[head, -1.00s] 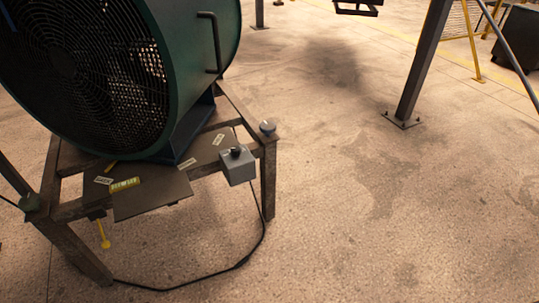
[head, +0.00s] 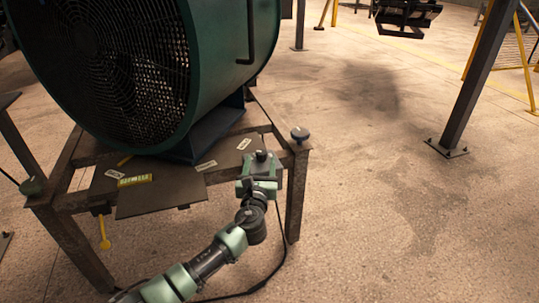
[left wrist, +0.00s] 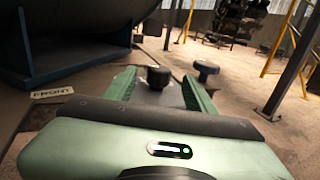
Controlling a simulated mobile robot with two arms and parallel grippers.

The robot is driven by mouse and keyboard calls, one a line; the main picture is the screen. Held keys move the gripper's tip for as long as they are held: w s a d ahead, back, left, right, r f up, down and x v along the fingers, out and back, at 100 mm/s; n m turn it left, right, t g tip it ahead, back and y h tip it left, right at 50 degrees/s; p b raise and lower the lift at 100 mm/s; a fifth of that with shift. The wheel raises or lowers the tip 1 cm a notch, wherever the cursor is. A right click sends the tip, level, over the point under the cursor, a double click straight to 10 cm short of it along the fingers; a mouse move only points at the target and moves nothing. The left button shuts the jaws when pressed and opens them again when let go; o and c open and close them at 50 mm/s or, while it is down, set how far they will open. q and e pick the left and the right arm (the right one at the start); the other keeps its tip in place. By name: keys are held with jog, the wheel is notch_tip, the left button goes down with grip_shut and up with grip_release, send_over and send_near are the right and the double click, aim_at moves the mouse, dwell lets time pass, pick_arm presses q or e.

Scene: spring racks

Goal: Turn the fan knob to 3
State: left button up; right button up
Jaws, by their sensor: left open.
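The fan (head: 130,70) is a large dark green drum with a black grille, standing on a rusty metal table. The fan knob (head: 262,155) is a small black knob on a grey box at the table's front right corner. It also shows in the left wrist view (left wrist: 158,77). My left gripper (head: 262,163) is at the grey box, with its arm coming up from below. In the left wrist view its two green fingers (left wrist: 160,85) are open, one on each side of the knob. I cannot tell whether they touch it. The knob's setting is not readable. My right gripper is not in view.
A dark post (head: 465,90) stands farther right. A black cable runs on the floor below. The floor at right is clear.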

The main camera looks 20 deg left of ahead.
aim_at(261, 156)
pick_arm(q)
jog(key=b+x, duration=0.1)
jog(key=x, duration=0.4)
jog(key=shift+b, duration=0.35)
jog(key=shift+w+a, duration=0.1)
jog(key=shift+w, duration=0.4)
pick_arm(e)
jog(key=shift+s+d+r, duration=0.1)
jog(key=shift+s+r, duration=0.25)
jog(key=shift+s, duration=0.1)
pick_arm(q)
grip_shut()
